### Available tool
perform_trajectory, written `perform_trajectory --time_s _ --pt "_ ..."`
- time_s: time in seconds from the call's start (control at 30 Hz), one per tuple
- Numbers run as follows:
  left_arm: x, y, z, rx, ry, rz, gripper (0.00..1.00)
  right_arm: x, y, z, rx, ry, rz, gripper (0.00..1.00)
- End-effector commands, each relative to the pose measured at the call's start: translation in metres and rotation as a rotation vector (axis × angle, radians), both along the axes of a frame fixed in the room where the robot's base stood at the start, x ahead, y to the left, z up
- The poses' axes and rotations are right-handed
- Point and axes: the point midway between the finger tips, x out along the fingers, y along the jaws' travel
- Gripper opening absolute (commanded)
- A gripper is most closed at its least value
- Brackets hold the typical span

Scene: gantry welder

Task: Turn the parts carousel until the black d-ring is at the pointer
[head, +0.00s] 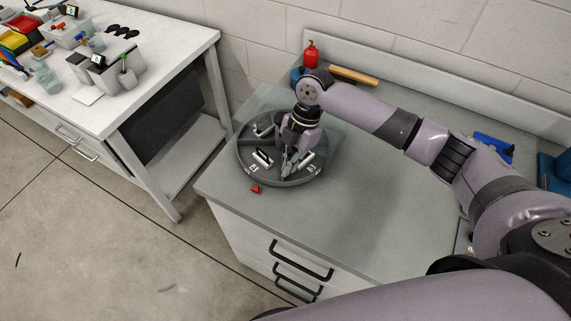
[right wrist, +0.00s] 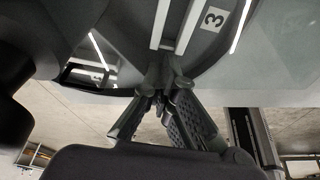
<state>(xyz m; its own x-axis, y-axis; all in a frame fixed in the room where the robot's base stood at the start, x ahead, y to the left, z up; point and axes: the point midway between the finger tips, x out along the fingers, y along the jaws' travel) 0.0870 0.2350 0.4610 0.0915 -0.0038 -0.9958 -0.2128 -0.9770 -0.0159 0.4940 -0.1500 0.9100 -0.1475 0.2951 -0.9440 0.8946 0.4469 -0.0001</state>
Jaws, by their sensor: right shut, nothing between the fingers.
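The parts carousel (head: 300,181) is a round dark grey tray with divided compartments on the grey cabinet top. The red pointer (head: 255,189) lies at its front left rim. A black and white part (head: 262,157) sits in the compartment nearest the pointer; I cannot tell whether it is the black d-ring. A pale bar-like part (head: 307,158) is at the right. My right gripper (head: 289,171) is shut and empty, reaching down over the front of the carousel. In the right wrist view, its fingers (right wrist: 163,85) are close to the carousel (right wrist: 205,52), contact unclear. My left gripper is out of view.
A red bottle (head: 311,54) and a wooden-handled tool (head: 353,76) are at the back by the wall. A blue item (head: 493,146) lies at the right. A white bench (head: 150,75) with bins stands left. The cabinet top right of the carousel is clear.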

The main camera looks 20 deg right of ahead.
Motion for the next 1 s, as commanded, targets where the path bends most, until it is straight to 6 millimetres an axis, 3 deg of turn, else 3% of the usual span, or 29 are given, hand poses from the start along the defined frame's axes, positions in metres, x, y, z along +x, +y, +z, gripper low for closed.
perform_trajectory --time_s 0.63,0.77,0.97,1.0 --pt "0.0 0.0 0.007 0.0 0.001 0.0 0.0 -0.001 -0.009 0.0 0.001 0.0 0.0 0.0" --pt "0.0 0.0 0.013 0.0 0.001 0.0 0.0 -0.004 -0.003 0.002 0.002 0.001 0.0 0.0" --pt "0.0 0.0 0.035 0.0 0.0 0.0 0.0 -0.018 0.026 0.006 0.004 0.003 -0.004 0.0" --pt "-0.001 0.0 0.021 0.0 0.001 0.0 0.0 -0.011 0.018 0.011 0.001 -0.006 -0.011 0.0"
